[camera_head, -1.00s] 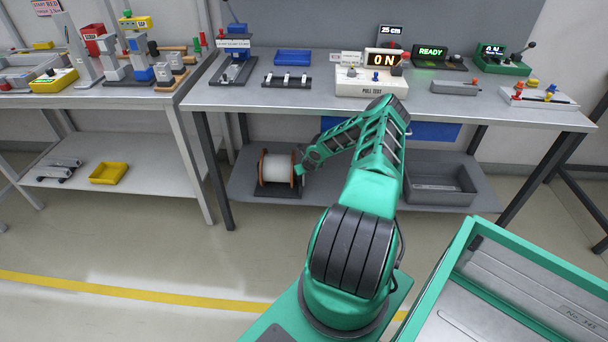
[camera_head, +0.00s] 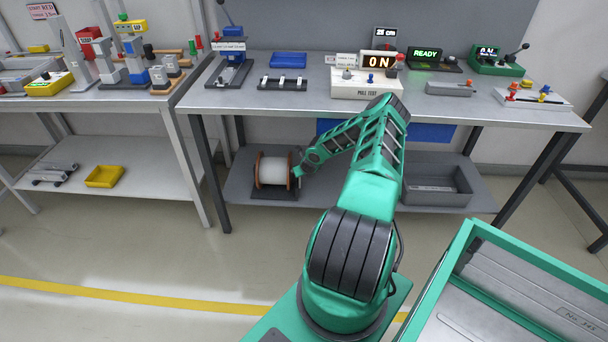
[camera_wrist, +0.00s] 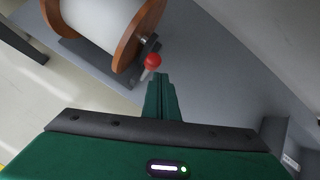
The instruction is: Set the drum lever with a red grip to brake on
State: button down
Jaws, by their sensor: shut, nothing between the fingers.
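The drum (camera_head: 272,171), a white spool with brown flanges on a dark base, sits on the lower shelf of the middle bench. It also shows large in the wrist view (camera_wrist: 98,18). The lever's red grip (camera_wrist: 153,60) is a red ball on a short light stem beside the right flange, near the drum's axle end. My gripper (camera_wrist: 160,78) is shut and empty, its fingertips just below the red grip in the wrist picture. Whether they touch it I cannot tell. In the head view the gripper end is small beside the drum's right flange, and the lever is not clear.
The lower shelf (camera_head: 330,200) is bare to the right of the drum, up to a grey bin (camera_head: 437,190). The bench top (camera_head: 310,98) above carries several devices. A dark table leg (camera_head: 212,185) stands left of the drum.

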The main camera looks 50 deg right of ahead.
jog(key=s+a+r, duration=0.2)
jog(key=s+r, duration=0.2)
jog(key=r, duration=0.5)
jog(key=shift+f, duration=0.1)
dwell(0.4)
